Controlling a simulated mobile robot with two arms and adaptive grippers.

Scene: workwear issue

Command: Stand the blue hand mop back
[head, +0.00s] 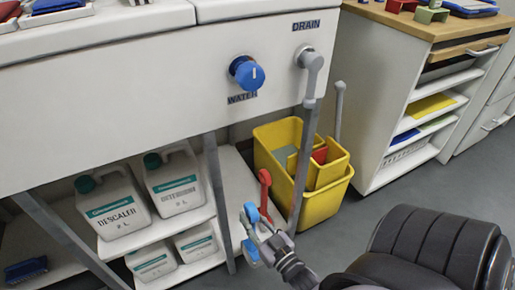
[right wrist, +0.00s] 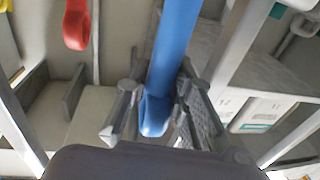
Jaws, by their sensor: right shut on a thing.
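The blue hand mop (head: 250,212) shows in the head view as a blue handle below the sink, in front of the lower shelf. My right gripper (head: 268,246) is shut on it. In the right wrist view the blue handle (right wrist: 174,50) runs up between the fingers of my right gripper (right wrist: 160,115), its rounded end just at them. The mop's other end is out of that view. A similar red handle (head: 265,190) stands just behind it; it also shows in the right wrist view (right wrist: 76,25). My left gripper is not in view.
A yellow mop bucket (head: 315,205) stands on the floor behind a drain pipe (head: 304,150). White jugs (head: 112,205) fill the shelves at left. The sink leg (head: 219,200) and a blue water knob (head: 247,73) are close. An open-shelved cabinet (head: 390,100) stands at right.

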